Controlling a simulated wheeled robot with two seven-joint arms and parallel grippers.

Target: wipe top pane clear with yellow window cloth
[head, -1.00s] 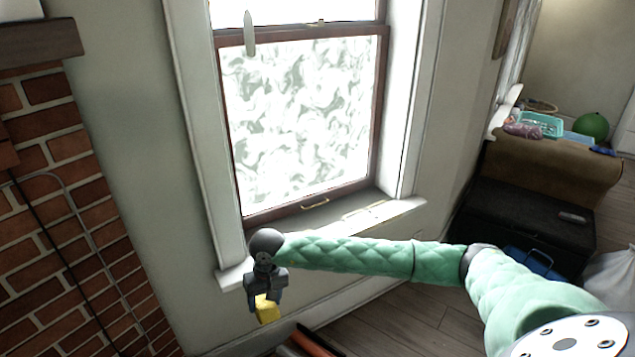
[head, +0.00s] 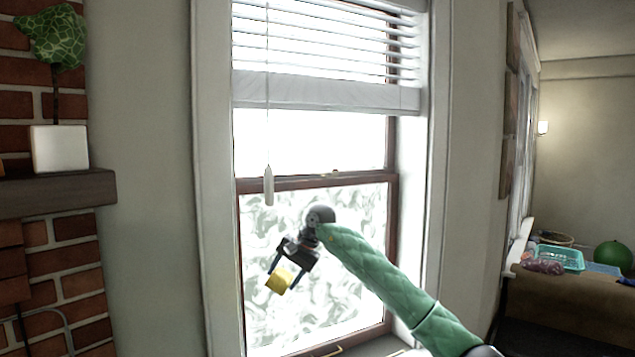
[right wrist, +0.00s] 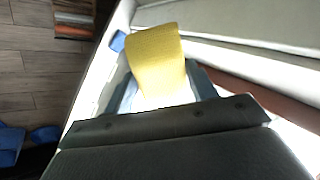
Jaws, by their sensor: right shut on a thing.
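The yellow cloth (head: 277,284) is a small folded block between the fingers of my right gripper (head: 283,277). The gripper is shut on it, in front of the lower pane (head: 345,270) and below the middle rail. In the right wrist view the cloth (right wrist: 158,58) sticks out beyond the fingers. The top pane (head: 320,142) is bright, plain white between the blind and the middle rail; I cannot make out any smears on it. The lower pane shows grey-white swirling smears. I cannot tell whether the cloth touches the glass. My left gripper is not in view.
A white slatted blind (head: 325,92) covers the upper part of the window, and its pull cord with a tassel (head: 268,186) hangs left of the gripper. A brick fireplace with a mantel (head: 60,190) and potted plant (head: 58,145) stands at left.

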